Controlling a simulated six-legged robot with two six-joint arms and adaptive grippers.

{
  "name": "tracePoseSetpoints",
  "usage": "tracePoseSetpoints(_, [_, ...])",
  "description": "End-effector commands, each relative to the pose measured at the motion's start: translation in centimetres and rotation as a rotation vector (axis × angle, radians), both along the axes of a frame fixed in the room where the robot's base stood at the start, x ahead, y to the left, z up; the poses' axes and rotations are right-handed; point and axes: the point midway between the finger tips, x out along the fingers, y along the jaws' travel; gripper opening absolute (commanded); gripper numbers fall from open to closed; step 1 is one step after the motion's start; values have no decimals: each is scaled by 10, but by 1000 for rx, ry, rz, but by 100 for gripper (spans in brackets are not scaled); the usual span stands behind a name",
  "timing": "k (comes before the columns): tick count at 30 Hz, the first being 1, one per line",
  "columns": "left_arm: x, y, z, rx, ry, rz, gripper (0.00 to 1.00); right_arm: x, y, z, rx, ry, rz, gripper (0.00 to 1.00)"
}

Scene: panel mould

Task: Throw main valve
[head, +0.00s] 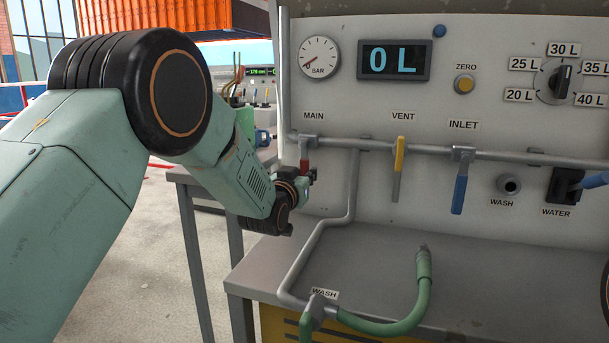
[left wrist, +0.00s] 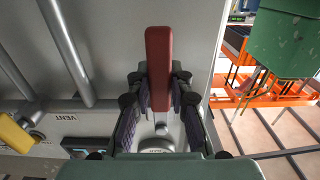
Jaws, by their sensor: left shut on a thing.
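The main valve has a red handle (head: 304,165) below the MAIN label on the grey panel (head: 330,105). The handle hangs down from the pipe, and my gripper hides its lower part in the head view. My left gripper (head: 304,182) reaches in from the left. In the left wrist view the red handle (left wrist: 158,50) stands between the two fingers of the left gripper (left wrist: 158,88), which is shut on it. My right gripper is not in view.
A gauge (head: 319,58) and a display reading 0 L (head: 393,60) sit above. A green wash hose (head: 400,320) lies on the bench (head: 375,265) below.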

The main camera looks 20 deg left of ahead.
Motion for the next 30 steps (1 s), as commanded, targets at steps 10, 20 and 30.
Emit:
tracePoseSetpoints(10, [0, 0, 0, 1, -1, -1, 0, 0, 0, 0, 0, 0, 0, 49])
tracePoseSetpoints(20, [0, 0, 0, 0, -1, -1, 0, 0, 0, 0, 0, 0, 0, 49])
tracePoseSetpoints(30, [0, 7, 1, -46, 1, 1, 0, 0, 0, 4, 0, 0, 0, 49])
